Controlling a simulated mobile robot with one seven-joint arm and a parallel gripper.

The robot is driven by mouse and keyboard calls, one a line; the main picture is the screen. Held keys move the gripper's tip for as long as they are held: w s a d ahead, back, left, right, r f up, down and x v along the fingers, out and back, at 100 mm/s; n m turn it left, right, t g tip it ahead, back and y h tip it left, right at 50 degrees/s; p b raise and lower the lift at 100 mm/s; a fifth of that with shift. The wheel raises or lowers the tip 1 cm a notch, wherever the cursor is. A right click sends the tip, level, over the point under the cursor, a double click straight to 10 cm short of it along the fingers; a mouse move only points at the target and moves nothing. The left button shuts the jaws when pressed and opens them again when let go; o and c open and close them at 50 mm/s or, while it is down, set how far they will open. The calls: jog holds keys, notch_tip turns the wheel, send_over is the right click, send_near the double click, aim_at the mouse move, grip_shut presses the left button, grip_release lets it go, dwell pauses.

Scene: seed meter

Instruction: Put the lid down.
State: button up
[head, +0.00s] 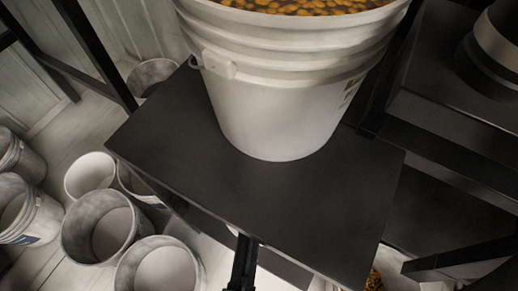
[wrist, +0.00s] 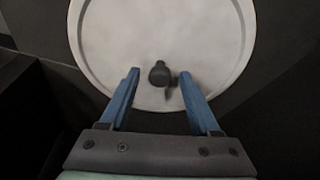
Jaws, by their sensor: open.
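The lid (wrist: 112,38) shows in the wrist view as a round, pale disc with a raised rim and a dark knob (wrist: 159,72) near its middle. The lid appears to lie flat over a dark surface. My gripper (wrist: 159,77) is open, with one blue finger on each side of the knob and a gap on both sides. The fingers overlap the near part of the lid in the picture. Whether they are level with the knob or above it, I cannot tell. The lid is not visible in the head view.
In the head view, a large white bucket (head: 275,105) full of yellow-orange seeds (head: 300,6) stands on a black table (head: 185,140). Several empty buckets (head: 105,225) stand on the floor at the lower left. Dark frame bars and a dark shelf (head: 455,115) are on the right.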

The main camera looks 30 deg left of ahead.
jog(key=p+v, duration=0.4)
jog(key=v, duration=0.1)
jog(key=shift+r, duration=0.35)
jog(key=s+d+p, duration=0.2)
jog(key=s+p, duration=0.2)
jog(key=s, duration=0.7)
jog(key=shift+s+d+f, duration=0.3)
jog(key=shift+s+d, duration=0.05)
jog(key=shift+d, duration=0.05)
